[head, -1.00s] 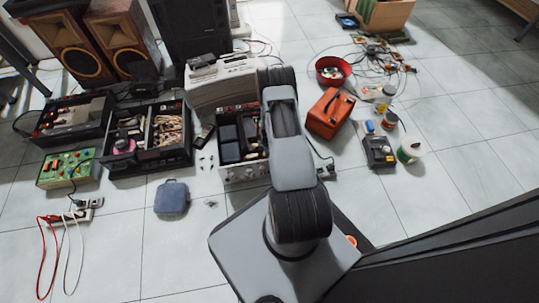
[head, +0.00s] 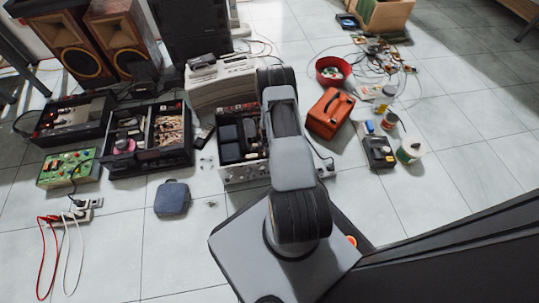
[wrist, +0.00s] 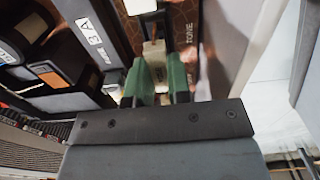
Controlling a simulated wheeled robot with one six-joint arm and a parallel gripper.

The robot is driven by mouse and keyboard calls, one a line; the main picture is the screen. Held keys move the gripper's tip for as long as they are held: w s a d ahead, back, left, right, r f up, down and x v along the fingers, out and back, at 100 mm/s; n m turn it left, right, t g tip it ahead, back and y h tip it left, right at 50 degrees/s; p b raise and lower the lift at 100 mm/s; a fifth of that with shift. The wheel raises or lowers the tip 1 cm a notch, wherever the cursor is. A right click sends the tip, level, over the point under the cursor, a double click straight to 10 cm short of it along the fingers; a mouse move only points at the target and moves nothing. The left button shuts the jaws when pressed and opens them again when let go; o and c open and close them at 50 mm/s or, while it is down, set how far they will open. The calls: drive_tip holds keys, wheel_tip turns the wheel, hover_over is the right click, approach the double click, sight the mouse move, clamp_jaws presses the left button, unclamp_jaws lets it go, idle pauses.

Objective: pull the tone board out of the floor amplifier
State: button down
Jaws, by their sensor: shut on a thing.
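The open floor amplifier (head: 238,174) sits left of my arm in the head view, which hides its right part. Dark blocks show in its open top. In the wrist view, the tone board (wrist: 183,25) is a brown, copper-patterned board lettered TONE. A narrow cream tab (wrist: 154,52) stands in front of it. My gripper (wrist: 160,78) has green fingers, shut on this cream tab, which appears to belong to the board. The fingers hide the tab's lower end. I cannot tell how far the board sits in its slot. In the head view my gripper is hidden behind my arm.
Dark labelled blocks (wrist: 50,60) stand close on the left in the wrist view. An orange case (head: 330,112) stands right of the amplifier, a beige unit (head: 222,82) behind it, an open black chassis (head: 148,160) to its left. Floor in front is mostly clear, with a blue pouch (head: 172,198).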

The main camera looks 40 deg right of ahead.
drive_tip(key=shift+r, duration=0.2)
drive_tip(key=shift+r+p, duration=2.7)
drive_tip(key=shift+r, duration=0.85)
